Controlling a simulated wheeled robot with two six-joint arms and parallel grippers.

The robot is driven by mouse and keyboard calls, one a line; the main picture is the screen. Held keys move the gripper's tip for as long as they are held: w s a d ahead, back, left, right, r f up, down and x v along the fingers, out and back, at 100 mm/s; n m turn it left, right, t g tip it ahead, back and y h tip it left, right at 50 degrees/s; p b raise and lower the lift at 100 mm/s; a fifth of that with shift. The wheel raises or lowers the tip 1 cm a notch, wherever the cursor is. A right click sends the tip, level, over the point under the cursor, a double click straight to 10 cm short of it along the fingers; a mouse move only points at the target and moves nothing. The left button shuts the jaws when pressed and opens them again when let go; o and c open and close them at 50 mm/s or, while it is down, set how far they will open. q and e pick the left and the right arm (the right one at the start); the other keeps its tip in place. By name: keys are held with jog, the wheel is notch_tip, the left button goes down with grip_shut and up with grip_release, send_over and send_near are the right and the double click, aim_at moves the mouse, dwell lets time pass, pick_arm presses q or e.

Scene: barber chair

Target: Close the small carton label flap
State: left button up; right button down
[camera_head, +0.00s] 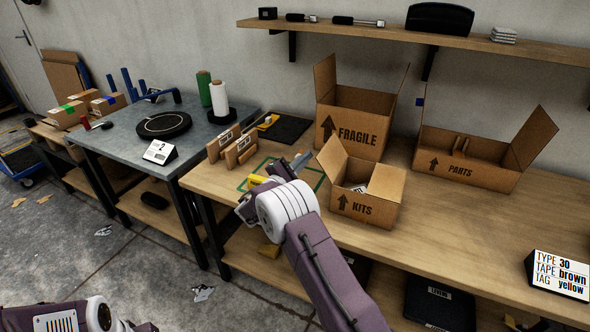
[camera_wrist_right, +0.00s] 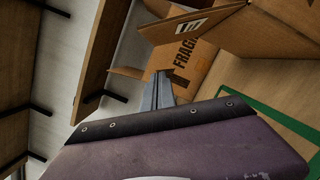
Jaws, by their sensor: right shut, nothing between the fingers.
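The small brown carton marked KITS (camera_head: 366,208) stands on the wooden bench with flaps raised. In the right wrist view, a cardboard flap with a white label (camera_wrist_right: 205,30) shows at the upper right. My right gripper (camera_head: 303,157) is shut and empty, just left of the KITS carton's left flap. Its fingertips also show in the right wrist view (camera_wrist_right: 162,76), apart from the labelled flap. My left gripper is out of view.
The open FRAGILE carton (camera_head: 357,130) stands behind the KITS carton, and the open PARTS carton (camera_head: 468,165) is to the right. A sign (camera_head: 559,275) stands at the right end. Small cartons (camera_head: 240,150) sit left of my right gripper.

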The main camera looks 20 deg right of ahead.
aim_at(327, 143)
jog(key=s+d+r, duration=0.2)
jog(key=d, duration=0.1)
jog(key=shift+r, duration=0.25)
jog(key=shift+s, duration=0.1)
jog(key=shift+s+d+r+m+b, duration=0.15)
jog(key=shift+s+r+m+b, duration=0.1)
jog(key=shift+m+b, duration=0.6)
jog(key=s+d+f+m+y+b, duration=0.3)
jog(key=s+d+m+b, duration=0.7)
jog(key=m+b, duration=0.8)
jog(key=shift+s+f+m+y+b, duration=0.3)
jog(key=shift+s+y+b, duration=0.65)
jog(key=shift+b, duration=5.2)
jog(key=shift+r, duration=0.1)
